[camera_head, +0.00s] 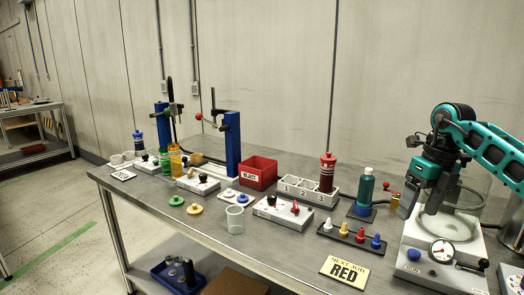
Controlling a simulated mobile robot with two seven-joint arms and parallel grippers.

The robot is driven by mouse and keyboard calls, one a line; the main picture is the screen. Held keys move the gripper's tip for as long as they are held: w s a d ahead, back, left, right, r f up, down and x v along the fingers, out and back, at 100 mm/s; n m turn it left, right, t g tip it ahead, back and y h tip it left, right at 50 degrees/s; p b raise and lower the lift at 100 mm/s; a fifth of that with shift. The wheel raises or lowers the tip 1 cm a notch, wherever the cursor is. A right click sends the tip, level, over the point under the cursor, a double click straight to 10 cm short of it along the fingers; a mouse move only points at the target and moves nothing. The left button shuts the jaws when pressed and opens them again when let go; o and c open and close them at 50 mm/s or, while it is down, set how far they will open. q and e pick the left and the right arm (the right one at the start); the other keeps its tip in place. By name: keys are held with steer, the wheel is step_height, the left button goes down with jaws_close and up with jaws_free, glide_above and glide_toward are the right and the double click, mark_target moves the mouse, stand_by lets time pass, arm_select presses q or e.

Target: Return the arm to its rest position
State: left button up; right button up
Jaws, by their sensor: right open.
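My right arm (490,150) is teal and black and comes in from the right edge. Its right gripper (428,205) points down with open jaws. It hangs in front of a clear glass jar on a white base (415,240) with a round gauge (442,250). Nothing shows between the fingers. I cannot tell how far the gripper is from the jar. My left gripper does not show.
The long grey table (215,222) carries a red bin (258,173), a "NEXT JOB RED" card (344,269), a dark red bottle (327,172), a green bottle (365,188), a clear cup (235,219) and colored pegs on a black strip (350,236). The front left tabletop is mostly clear.

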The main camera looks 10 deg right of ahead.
steer(key=w+a+f+n+y, duration=0.1)
steer(key=w+a+f+y, duration=0.15)
steer(key=a+f, duration=0.6)
steer(key=s+a+f+m+t+y, duration=0.1)
steer(key=s+a+m+t+y, duration=0.15)
steer(key=a+y, duration=0.7)
steer(key=s+a+f+m+t+y, duration=0.1)
steer(key=s+a+m+t+y, duration=0.2)
steer(key=a, duration=1.2)
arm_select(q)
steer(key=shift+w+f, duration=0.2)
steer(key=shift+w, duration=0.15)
arm_select(e)
steer(key=s+d+f+m+t+h, duration=0.1)
steer(key=s+d+f+m+h, duration=0.2)
steer(key=s+f+m, duration=0.3)
steer(key=s+d+f+m+t+h, duration=0.2)
steer(key=s+d+f+m+h, duration=0.2)
steer(key=m, duration=1)
steer(key=s+d+f+m+t+h, duration=0.1)
steer(key=s+d+f+m+h, duration=0.2)
steer(key=s+f+m+h, duration=0.4)
step_height(320, 180, down, 4)
steer(key=s+m, duration=0.1)
steer(key=m, duration=0.3)
steer(key=shift+s+d+f+t, duration=0.25)
steer(key=shift+s+d+t, duration=0.05)
steer(key=shift+s+t, duration=0.05)
